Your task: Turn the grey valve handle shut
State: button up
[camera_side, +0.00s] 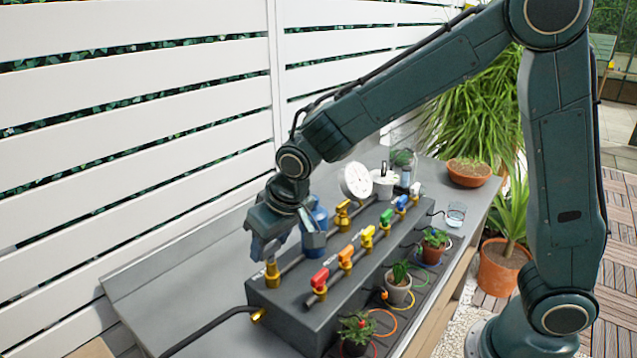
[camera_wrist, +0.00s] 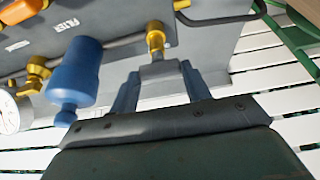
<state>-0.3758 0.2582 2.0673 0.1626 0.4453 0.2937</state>
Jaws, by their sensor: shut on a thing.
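The grey valve handle (camera_wrist: 158,72) sits on a brass valve (camera_wrist: 155,40) and shows between my fingers in the wrist view. In the side view, the brass valve (camera_side: 272,270) stands at the near left end of the dark grey manifold box (camera_side: 290,318), and my fingers hide the handle. My gripper (camera_side: 283,243) points down over it. In the wrist view, my gripper (camera_wrist: 160,78) is shut on the handle, one finger on each side. The handle's exact angle relative to the pipe is hard to tell.
A blue filter (camera_side: 316,222) stands close beside my gripper, also near in the wrist view (camera_wrist: 72,70). Beyond are a white gauge (camera_side: 357,180) and a row of coloured valves, including a red one (camera_side: 320,277). Small potted plants (camera_side: 398,287) line the front. A black hose (camera_side: 205,326) runs left.

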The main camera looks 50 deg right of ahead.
jog(key=o, duration=1)
jog(key=shift+r, duration=0.15)
jog(key=v, duration=1.3)
jog(key=shift+s+r, duration=0.2)
jog(key=s+d, duration=0.6)
jog(key=s, duration=0.3)
jog(key=s+d+f+t, duration=0.1)
jog(key=s+d, duration=0.5)
jog(key=s, duration=0.4)
jog(key=shift+s+d, duration=0.15)
jog(key=shift+d, duration=0.1)
jog(key=shift+f, duration=0.15)
